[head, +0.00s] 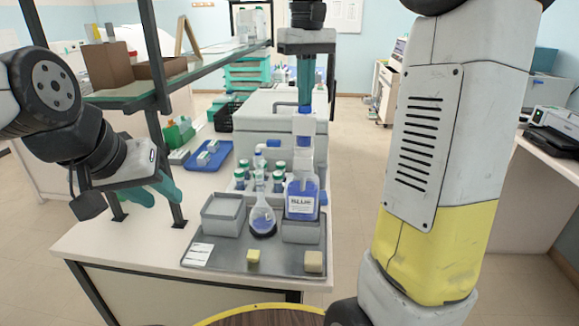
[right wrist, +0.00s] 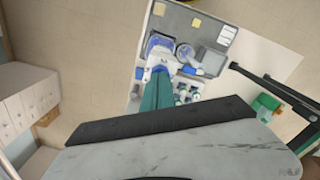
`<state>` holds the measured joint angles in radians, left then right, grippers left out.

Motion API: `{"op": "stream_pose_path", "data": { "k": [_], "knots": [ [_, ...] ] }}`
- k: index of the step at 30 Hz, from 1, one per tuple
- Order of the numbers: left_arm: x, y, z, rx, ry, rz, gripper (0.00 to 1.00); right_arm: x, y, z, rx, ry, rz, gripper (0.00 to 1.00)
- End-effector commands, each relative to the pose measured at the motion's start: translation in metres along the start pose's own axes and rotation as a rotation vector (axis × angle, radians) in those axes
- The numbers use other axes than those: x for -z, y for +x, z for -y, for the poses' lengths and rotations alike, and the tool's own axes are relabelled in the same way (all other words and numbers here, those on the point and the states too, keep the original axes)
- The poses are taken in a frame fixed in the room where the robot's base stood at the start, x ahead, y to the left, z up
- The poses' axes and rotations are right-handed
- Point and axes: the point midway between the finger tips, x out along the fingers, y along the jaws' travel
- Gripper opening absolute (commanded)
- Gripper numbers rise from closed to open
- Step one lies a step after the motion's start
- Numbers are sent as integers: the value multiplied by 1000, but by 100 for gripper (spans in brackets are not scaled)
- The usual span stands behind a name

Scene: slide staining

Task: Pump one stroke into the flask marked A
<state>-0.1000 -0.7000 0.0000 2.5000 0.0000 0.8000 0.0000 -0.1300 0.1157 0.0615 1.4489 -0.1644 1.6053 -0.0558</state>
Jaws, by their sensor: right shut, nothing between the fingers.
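My right gripper (head: 304,104) points down, shut and empty, directly over the pump head. Whether it touches is unclear. The right wrist view shows its teal fingers (right wrist: 158,88) over the pump. My left gripper (head: 158,198) is open and empty, left of the tray.
Several green-capped bottles (head: 240,178) stand behind. Two yellowish blocks (head: 314,262) lie at the tray's front. A blue tray (head: 208,157) lies farther back left.

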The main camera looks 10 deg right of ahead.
Motion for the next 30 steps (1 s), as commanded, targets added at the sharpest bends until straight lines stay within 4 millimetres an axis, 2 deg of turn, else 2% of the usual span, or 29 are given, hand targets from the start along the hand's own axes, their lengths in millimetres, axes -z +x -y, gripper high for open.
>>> {"op": "stream_pose_path", "data": {
  "k": [8, 21, 30],
  "knots": [
    [0, 0, 0, 0, 0, 0, 36, 0, 0, 0, 1, 0, 7, 0],
    [0, 0, 0, 0, 0, 0, 36, 0, -30, 0, 0, 0, 2, 0],
    [0, 0, 0, 0, 0, 0, 36, 0, -34, 0, 0, 0, 3, 0]
  ]
}}
